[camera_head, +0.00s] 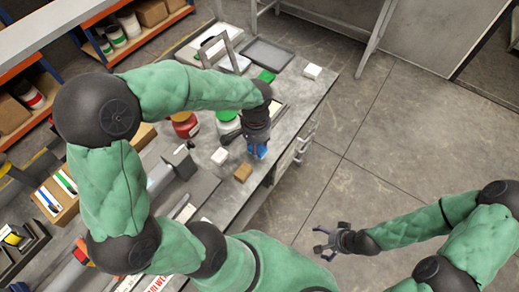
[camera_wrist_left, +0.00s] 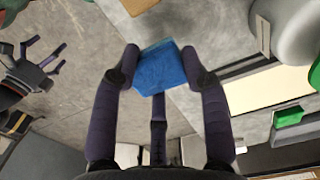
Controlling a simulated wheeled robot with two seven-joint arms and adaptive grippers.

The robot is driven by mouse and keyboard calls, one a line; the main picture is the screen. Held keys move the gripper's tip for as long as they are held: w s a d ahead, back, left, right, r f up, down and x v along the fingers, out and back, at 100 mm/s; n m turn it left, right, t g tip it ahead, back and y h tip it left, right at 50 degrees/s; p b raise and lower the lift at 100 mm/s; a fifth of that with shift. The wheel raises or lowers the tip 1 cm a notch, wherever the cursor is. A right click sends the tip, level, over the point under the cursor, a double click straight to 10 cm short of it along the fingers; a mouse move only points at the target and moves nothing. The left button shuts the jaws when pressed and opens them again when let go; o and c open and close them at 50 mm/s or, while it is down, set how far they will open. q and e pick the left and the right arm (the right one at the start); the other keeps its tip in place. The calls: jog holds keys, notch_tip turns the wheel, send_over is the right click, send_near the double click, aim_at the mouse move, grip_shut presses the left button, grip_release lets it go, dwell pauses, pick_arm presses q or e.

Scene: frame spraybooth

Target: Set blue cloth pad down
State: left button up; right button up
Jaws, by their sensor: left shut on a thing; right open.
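The blue cloth pad (camera_wrist_left: 160,67) is a small blue block between the fingers of my left gripper (camera_wrist_left: 160,75). In the left wrist view the fingers press on its two sides. In the head view the pad (camera_head: 258,151) hangs under my left gripper (camera_head: 257,143), over the grey worktable (camera_head: 240,200) near its right edge. I cannot tell from the head view how high it is above the table. My right gripper (camera_head: 328,241) is open and empty, over the floor to the right of the table. It also shows at the left of the left wrist view (camera_wrist_left: 35,70).
Near the pad on the table are a tan block (camera_head: 243,172) and a white block (camera_head: 220,156). A green-and-white container (camera_head: 228,121) and a red container (camera_head: 185,124) stand to the left. A dark tray (camera_head: 268,54) and another white block (camera_head: 312,71) lie further back.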

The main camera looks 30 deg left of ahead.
aim_at(260, 148)
pick_arm(q)
jog(key=w+f, duration=0.3)
jog(key=shift+a+f+b, duration=0.25)
jog(key=shift+a+b, duration=0.1)
jog(key=shift+b, duration=0.05)
jog(key=shift+w+f+b, duration=0.2)
jog(key=shift+f+b, duration=0.25)
jog(key=shift+f, duration=1.3)
jog(key=shift+f, duration=0.2)
jog(key=o, duration=1.1)
jog(key=shift+r, duration=0.1)
jog(key=shift+r, duration=0.25)
notch_tip(260, 148, up, 12)
jog(key=p, duration=0.3)
jog(key=shift+f, duration=0.15)
